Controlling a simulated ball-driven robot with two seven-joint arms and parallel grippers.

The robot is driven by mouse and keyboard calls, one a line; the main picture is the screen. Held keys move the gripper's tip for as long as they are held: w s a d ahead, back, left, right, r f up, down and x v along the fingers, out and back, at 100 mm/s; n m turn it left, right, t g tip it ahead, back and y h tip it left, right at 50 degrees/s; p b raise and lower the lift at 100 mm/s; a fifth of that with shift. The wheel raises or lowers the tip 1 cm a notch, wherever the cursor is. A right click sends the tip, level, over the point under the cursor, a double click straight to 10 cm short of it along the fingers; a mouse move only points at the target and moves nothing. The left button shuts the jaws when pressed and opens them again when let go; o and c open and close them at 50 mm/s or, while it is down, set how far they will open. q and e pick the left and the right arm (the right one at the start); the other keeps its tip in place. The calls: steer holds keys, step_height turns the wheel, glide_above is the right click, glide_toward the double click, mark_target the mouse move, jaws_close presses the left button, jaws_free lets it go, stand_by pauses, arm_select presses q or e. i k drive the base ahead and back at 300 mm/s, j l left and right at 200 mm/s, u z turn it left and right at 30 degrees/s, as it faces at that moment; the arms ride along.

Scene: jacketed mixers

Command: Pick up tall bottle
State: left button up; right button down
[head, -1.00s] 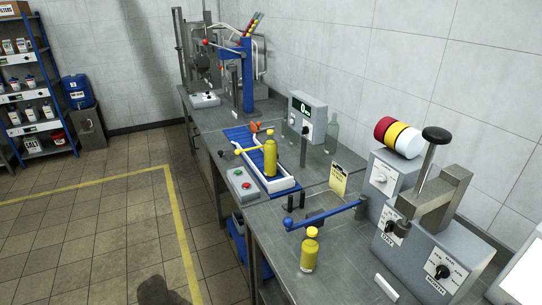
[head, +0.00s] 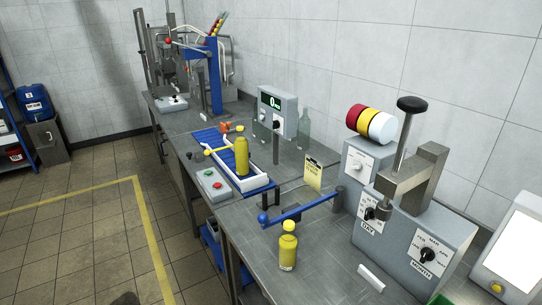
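A yellow bottle (head: 241,157) stands upright on the blue roller conveyor (head: 212,140) in the head view. A second yellow bottle with a yellow cap (head: 288,252) stands upright on the near grey bench and looks shorter. A clear greenish bottle (head: 304,131) stands at the back of the bench, right of the grey display box (head: 286,106). Another clear bottle (head: 261,127) is partly hidden on the left of that box. Which one is called the tall bottle cannot be told for certain. Neither of my grippers is in view.
A blue lever (head: 300,213) crosses the bench behind the near yellow bottle. The grey date-stamping machine (head: 425,250) with its upright handle stands right of it. A control box with buttons (head: 212,184) sits left of the conveyor. The floor on the left is clear.

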mark_target(242, 144)
steer(key=i+j+z, duration=0.3)
steer(key=j+z, duration=0.35)
steer(key=i+j+z, duration=0.15)
steer(key=j+z, duration=0.15)
steer(key=j, duration=0.15)
